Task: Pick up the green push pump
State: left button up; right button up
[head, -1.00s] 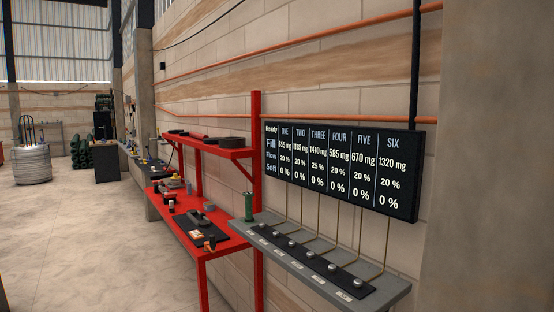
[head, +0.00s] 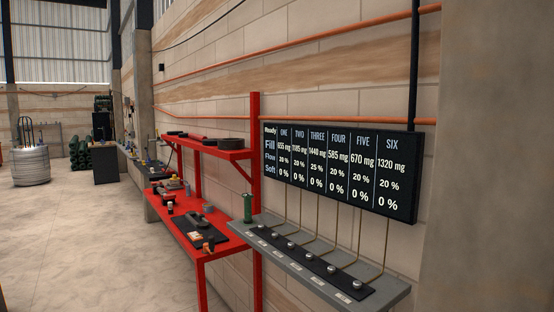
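The green push pump (head: 248,208) is a small upright green cylinder. It stands at the far left end of the grey shelf (head: 385,296), close to the red bench's post. Neither of my grippers shows in the head view, so their state cannot be seen.
A black display board (head: 340,168) hangs on the wall above the grey shelf, with several thin tubes running down to a row of silver knobs. A red workbench (head: 185,225) with tools stands left of the shelf. The floor (head: 90,240) at left is clear.

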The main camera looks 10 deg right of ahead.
aim_at(247, 196)
jog(key=i+j, duration=0.15)
jog(key=i, duration=0.2)
jog(key=i+j, duration=0.2)
jog(key=i, duration=0.2)
jog(key=i+j+u, duration=0.1)
jog(key=i, duration=0.25)
jog(key=j, duration=0.1)
